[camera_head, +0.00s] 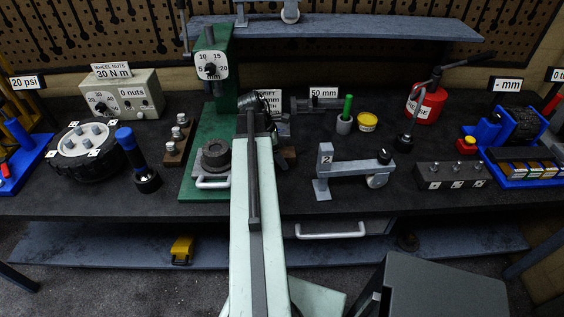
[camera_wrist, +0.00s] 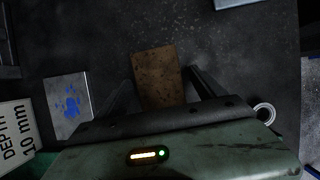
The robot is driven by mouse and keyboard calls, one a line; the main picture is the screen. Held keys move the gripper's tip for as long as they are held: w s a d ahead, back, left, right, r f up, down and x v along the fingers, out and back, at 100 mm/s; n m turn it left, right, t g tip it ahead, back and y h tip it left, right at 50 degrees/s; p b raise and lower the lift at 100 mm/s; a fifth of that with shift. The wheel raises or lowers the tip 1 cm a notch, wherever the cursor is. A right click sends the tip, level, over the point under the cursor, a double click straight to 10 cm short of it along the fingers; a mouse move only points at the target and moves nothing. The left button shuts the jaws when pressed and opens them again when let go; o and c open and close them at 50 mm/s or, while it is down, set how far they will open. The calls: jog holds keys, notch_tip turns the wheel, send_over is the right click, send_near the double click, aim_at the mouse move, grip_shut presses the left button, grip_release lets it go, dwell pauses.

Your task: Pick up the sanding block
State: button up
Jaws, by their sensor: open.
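A brown, speckled block (camera_wrist: 157,76), which looks like the sanding block, lies on the dark bench top in the wrist view. My gripper (camera_wrist: 160,92) is open, with one dark finger on each side of the block's near end. I cannot tell whether either finger touches it. In the head view, a small brown part of the block (camera_head: 290,153) shows beside my gripper (camera_head: 275,152). My arm and gripper hide the rest there.
A light plate with blue marks (camera_wrist: 69,105) and a "DEPTH 10 mm" sign (camera_wrist: 14,140) lie to the left in the wrist view. In the head view, the green press (camera_head: 222,125) stands left of my arm, and a grey clamp-like tool (camera_head: 345,170) stands right.

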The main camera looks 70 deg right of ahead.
jog(key=shift+f, duration=0.2)
dwell(0.4)
jog(key=c, duration=1.6)
notch_tip(320, 180, up, 11)
jog(key=p, duration=1)
jog(key=shift+f, duration=0.2)
jog(key=o, duration=1)
jog(key=shift+c, duration=0.2)
jog(key=c, duration=0.6)
jog(key=shift+r+p, duration=0.5)
jog(key=shift+p, duration=0.05)
jog(key=shift+c, duration=0.2)
